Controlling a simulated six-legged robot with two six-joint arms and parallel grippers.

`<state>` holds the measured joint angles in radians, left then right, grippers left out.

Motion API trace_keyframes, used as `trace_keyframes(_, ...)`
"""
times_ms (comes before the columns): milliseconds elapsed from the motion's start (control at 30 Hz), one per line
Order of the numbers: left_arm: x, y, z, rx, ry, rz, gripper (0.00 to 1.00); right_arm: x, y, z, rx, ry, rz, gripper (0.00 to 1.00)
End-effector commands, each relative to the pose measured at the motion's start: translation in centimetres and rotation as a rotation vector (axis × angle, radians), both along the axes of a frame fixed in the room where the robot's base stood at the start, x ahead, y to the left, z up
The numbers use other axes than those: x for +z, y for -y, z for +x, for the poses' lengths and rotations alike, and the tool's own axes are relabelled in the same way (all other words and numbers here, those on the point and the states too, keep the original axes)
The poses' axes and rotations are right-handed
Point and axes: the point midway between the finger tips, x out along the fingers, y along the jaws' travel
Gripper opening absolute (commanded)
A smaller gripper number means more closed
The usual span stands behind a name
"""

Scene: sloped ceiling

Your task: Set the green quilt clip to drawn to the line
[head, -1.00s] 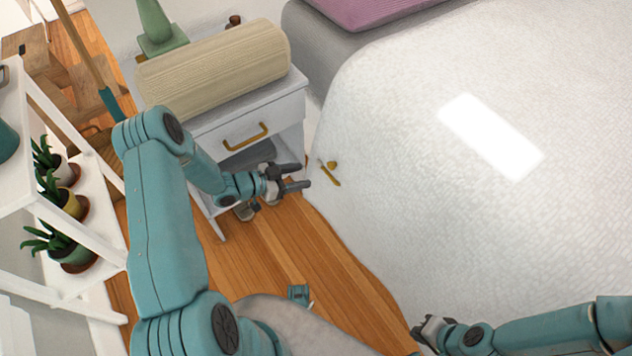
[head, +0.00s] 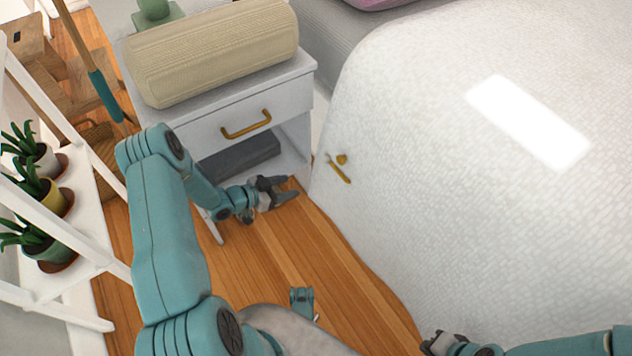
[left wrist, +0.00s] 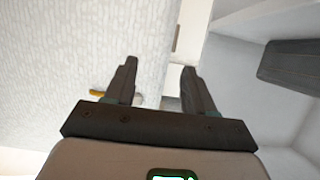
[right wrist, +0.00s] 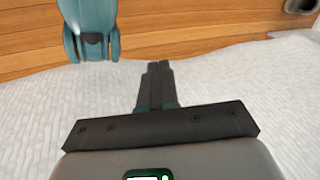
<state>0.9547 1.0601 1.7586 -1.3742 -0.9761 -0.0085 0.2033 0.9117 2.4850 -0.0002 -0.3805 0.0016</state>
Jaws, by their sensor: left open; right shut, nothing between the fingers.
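A small gold-yellow fitting (head: 341,170), a slim bar with a round knob beside it, sits on the side of the white quilt (head: 420,130). I see no green clip; the fitting's exact setting and any line are too small to tell. The fitting also shows partly in the left wrist view (left wrist: 101,93), left of the fingers. My left gripper (head: 287,187) is open and empty, left of the fitting and apart from it, in front of the nightstand. My right gripper (head: 438,343) is shut and empty at the bottom; its closed fingers show over the quilt in the right wrist view (right wrist: 158,68).
A white nightstand (head: 220,138) with a gold drawer handle and a beige ribbed bolster (head: 215,50) stands behind my left gripper. A white plant shelf (head: 95,260) is at the left.

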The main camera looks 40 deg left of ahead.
Motion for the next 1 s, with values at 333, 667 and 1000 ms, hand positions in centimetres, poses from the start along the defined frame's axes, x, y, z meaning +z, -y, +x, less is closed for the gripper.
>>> trace_keyframes(333,-3.6,2.9,7.2,-0.005,0.001,0.001,0.54,-3.8,0.5,2.4,-0.010,0.080,-0.016,0.00)
trace_keyframes(667,-4.6,4.1,10.1,-0.002,0.000,-0.001,0.54,-4.8,0.7,3.5,-0.015,0.119,-0.023,0.00)
trace_keyframes(1000,-4.5,4.1,10.2,-0.001,-0.001,-0.002,0.28,-4.8,0.7,3.5,-0.016,0.120,-0.024,0.00)
